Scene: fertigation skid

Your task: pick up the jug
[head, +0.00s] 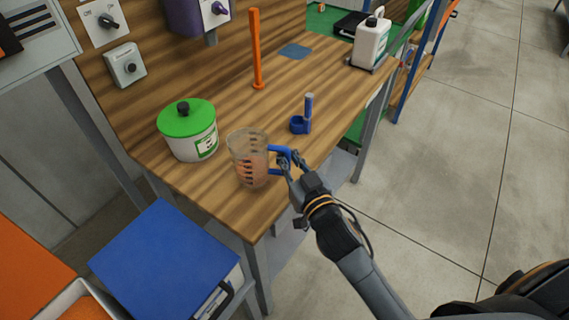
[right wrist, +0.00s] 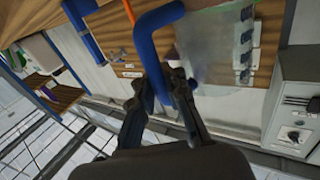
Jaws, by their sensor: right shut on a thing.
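The jug (head: 246,158) is a clear measuring jug with dark graduation marks and a blue handle, upright at the near part of the wooden bench (head: 225,197). My right gripper (head: 286,160) is shut on its blue handle, from the right side. In the right wrist view the handle of the jug (right wrist: 215,50) passes between the fingers of my right gripper (right wrist: 165,85), and the clear wall shows beyond it. I cannot tell whether its base touches the bench. My left gripper is not in view.
A white tub with a green lid (head: 188,130) stands left of the jug. A blue scoop (head: 303,117) and an orange post (head: 257,50) are behind it. A white canister (head: 370,42) stands at the far end. A blue-topped box (head: 165,262) is below, front left.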

